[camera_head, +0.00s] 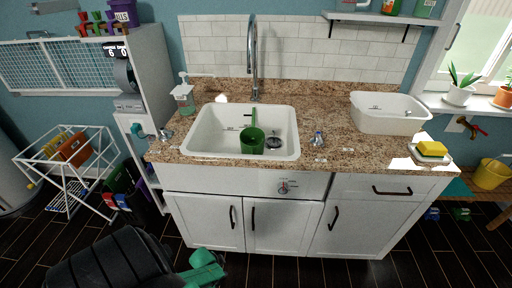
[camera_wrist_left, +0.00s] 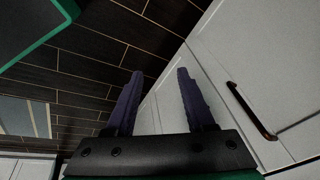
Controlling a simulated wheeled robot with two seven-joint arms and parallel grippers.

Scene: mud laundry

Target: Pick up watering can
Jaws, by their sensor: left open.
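A green container (camera_head: 252,141) with a thin upright part stands in the white sink (camera_head: 198,135) in the head view. It looks like the watering can, but it is too small to be sure of its spout and handle. My left gripper (camera_wrist_left: 158,76) is open and empty in the left wrist view, with its two dark purple fingers apart near the white cabinet front. In the head view my left arm shows at the bottom, low in front of the cabinet and well away from the green container. My right gripper is not in view.
A curved faucet (camera_head: 254,60) rises behind the sink. A soap bottle (camera_head: 184,93) stands left of it. A white basin (camera_head: 388,112) and a yellow sponge (camera_head: 432,149) are on the right counter (camera_head: 335,150). A yellow bucket-like container (camera_head: 490,175) stands far right. A drying rack (camera_head: 70,165) stands left.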

